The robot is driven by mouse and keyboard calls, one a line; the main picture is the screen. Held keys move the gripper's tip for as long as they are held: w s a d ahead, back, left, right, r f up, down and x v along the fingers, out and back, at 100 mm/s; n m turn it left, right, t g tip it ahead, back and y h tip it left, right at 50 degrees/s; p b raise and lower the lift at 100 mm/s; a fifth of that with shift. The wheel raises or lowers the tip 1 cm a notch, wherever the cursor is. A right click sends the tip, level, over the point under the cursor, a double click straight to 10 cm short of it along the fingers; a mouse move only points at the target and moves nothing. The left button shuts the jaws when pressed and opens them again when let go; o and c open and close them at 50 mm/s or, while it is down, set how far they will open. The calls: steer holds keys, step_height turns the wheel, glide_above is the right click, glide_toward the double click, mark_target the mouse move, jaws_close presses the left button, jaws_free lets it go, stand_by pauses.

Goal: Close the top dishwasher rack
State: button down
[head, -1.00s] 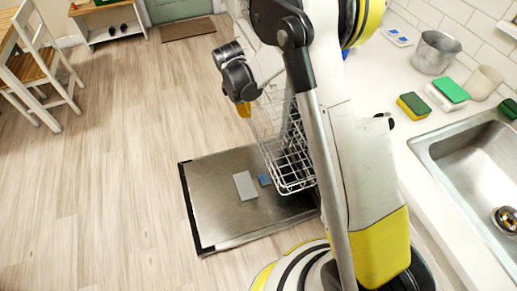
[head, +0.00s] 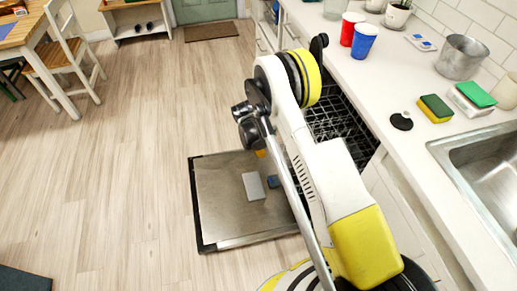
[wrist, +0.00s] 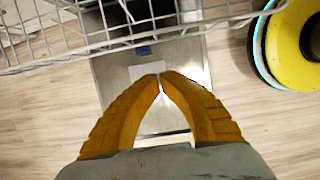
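The white wire top rack spans the upper part of the wrist view, with its front rim (wrist: 60,62) just above my fingertips in the picture. In the head view, dark rack wires (head: 338,122) show in the dishwasher opening, partly hidden by my arm; I cannot tell how far out the rack stands. My gripper (wrist: 161,76) has its yellow fingers together at the tips, with nothing between them. In the head view only a bit of its yellow (head: 261,153) shows over the door. I cannot tell whether it touches the rack.
The counter (head: 375,85) holds a red cup (head: 350,28), blue cup (head: 363,42) and metal pot (head: 461,57).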

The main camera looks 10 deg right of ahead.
steer(key=shift+d+b, duration=0.65)
steer(key=shift+d, duration=1.4)
steer(key=d, duration=1.9)
steer(key=w+d, duration=0.1)
steer(key=d, duration=0.9)
steer(key=shift+a, duration=0.1)
